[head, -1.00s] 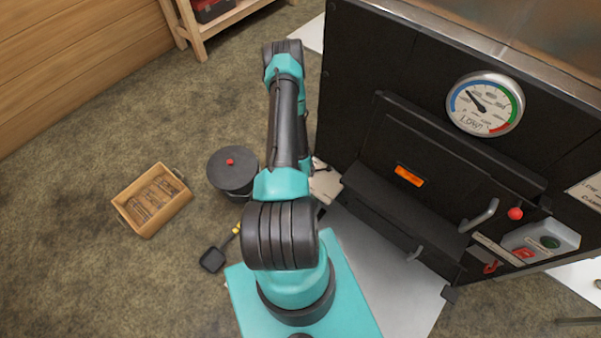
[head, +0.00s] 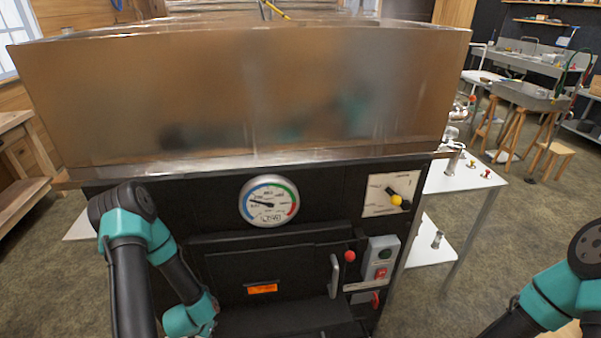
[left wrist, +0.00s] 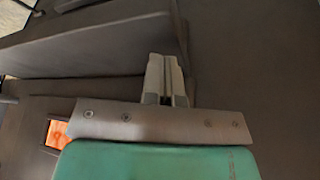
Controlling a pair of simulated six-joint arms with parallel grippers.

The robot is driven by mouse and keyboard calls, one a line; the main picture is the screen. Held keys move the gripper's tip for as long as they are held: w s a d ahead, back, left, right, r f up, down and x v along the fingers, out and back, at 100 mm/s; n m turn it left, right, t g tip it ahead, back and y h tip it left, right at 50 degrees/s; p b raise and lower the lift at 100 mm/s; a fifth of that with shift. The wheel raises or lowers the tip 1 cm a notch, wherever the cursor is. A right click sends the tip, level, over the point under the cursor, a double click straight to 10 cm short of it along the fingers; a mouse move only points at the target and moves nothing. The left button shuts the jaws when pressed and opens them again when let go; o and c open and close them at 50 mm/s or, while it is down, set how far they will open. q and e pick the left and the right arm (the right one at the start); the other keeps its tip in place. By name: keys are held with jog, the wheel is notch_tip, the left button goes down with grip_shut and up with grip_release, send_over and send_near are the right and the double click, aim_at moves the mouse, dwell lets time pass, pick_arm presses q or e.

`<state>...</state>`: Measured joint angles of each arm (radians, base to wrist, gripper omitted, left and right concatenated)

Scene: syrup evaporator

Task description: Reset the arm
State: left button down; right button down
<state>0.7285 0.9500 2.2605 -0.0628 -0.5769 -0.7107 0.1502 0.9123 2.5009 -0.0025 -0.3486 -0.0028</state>
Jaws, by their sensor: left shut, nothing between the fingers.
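My left arm stands at the left in the head view, in front of the evaporator's black firebox front (head: 330,215). Its gripper is out of sight there. In the left wrist view my left gripper (left wrist: 166,72) has its two pale fingers together, with nothing between them. It is close to a dark panel, and an orange window shows at the lower left of that view. I cannot tell whether the fingers touch the panel. Part of my right arm shows at the right edge of the head view, but its gripper is not in view.
The firebox carries a round gauge (head: 269,202), a door handle (head: 335,276) and a switch box (head: 381,258). The steel pan (head: 240,95) sits above. A white table (head: 462,180) and stools stand beyond, with open floor between.

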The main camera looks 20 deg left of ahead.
pick_arm(q)
jog(key=d+r+n+g+h, duration=0.1)
jog(key=d+r, duration=0.3)
jog(key=d, duration=0.8)
jog(key=d+r+g+h, duration=0.2)
jog(key=d+r, duration=0.3)
jog(key=d, duration=0.8)
jog(key=shift+s+n+g+h, duration=0.3)
jog(key=shift+n+g, duration=0.1)
jog(key=shift+a, duration=0.1)
